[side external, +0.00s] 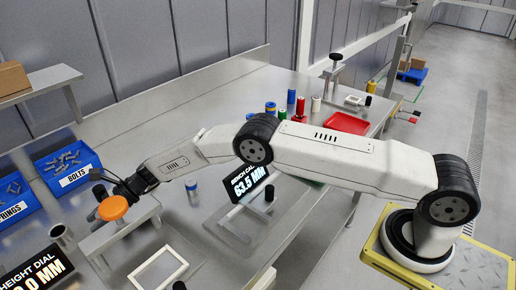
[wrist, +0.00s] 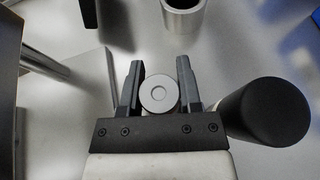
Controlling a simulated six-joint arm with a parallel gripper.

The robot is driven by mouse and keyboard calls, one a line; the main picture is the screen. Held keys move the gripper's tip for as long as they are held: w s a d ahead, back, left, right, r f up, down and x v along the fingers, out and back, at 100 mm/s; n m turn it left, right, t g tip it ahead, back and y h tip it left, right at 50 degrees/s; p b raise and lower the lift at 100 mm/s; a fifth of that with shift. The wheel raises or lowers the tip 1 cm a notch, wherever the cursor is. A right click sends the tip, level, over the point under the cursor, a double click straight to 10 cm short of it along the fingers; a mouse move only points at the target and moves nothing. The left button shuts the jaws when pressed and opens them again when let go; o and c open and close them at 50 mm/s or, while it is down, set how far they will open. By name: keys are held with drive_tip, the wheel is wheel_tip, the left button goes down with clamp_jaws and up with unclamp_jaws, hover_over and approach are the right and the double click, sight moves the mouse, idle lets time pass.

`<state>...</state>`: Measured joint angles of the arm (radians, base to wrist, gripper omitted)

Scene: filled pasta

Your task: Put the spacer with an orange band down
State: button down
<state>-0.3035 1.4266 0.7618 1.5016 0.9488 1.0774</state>
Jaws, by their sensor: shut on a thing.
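In the side view my gripper (side external: 126,190) is at the left of the bench, by a pale metal stand (side external: 128,224). A rounded orange piece (side external: 112,208) shows just in front of it; I cannot tell whether it belongs to the spacer or the stand. Whether the spacer touches anything below is unclear.
A white square frame (side external: 158,269), a blue-banded cylinder (side external: 192,191), a bolts bin (side external: 68,164) and a red tray (side external: 347,123) are on the bench.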

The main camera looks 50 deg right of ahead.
drive_tip(key=shift+f, duration=0.1)
drive_tip(key=c, duration=0.6)
unclamp_jaws()
drive_tip(key=shift+v, duration=6.05)
drive_tip(key=shift+o, duration=0.4)
